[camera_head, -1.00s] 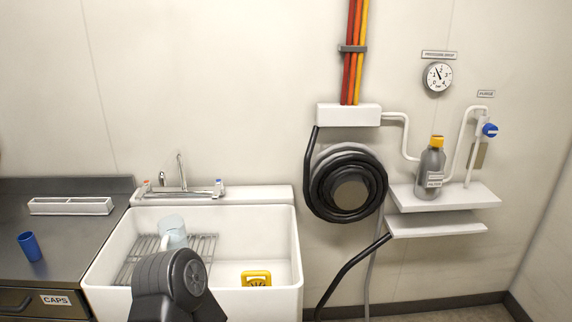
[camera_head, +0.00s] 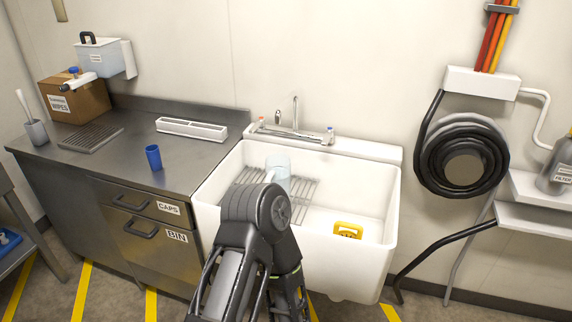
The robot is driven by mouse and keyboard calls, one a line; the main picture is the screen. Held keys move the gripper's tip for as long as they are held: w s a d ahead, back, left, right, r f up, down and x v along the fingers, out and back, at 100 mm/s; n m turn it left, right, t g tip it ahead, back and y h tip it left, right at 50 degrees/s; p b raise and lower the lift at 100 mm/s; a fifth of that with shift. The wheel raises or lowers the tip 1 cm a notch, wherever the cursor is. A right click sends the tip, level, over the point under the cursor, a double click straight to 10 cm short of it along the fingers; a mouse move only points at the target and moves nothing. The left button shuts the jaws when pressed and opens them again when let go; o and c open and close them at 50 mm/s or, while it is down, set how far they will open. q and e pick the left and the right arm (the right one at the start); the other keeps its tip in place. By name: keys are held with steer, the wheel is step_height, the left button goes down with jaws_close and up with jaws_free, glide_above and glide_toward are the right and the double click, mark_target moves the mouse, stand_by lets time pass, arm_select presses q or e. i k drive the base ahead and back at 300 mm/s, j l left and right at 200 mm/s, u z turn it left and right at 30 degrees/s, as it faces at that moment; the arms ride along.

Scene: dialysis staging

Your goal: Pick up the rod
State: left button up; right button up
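A thin white stick (camera_head: 23,104) leans in a small grey cup (camera_head: 37,133) at the far left end of the steel counter. It is the only loose rod-like thing I make out, and I cannot tell for sure that it is the rod. One of my arms shows at the bottom middle, in front of the sink. Neither of my grippers is in view.
The steel counter (camera_head: 112,160) holds a cardboard box (camera_head: 85,103), a drain grate (camera_head: 91,139), a blue cup (camera_head: 153,157) and a white tray (camera_head: 191,130). The white sink (camera_head: 370,255) contains a clear container (camera_head: 278,169), a wire rack and a yellow item (camera_head: 347,230). A hose reel (camera_head: 463,168) hangs right.

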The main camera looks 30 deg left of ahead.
mark_target(19, 92)
steer(key=u, duration=1.2)
steer(key=i+j+u, duration=0.1)
steer(key=u, duration=0.25)
steer(key=j+u, duration=0.1)
steer(key=u, duration=0.3)
steer(key=i+j+u, duration=0.25)
steer(key=i, duration=0.6)
steer(key=i+j+u, duration=0.15)
steer(key=i+u, duration=0.15)
steer(key=i, duration=0.55)
steer(key=i+j+u, duration=0.15)
steer(key=i+u, duration=0.25)
steer(key=i, duration=0.45)
steer(key=i+l+u, duration=0.1)
steer(key=i+u, duration=0.35)
steer(key=i, duration=0.35)
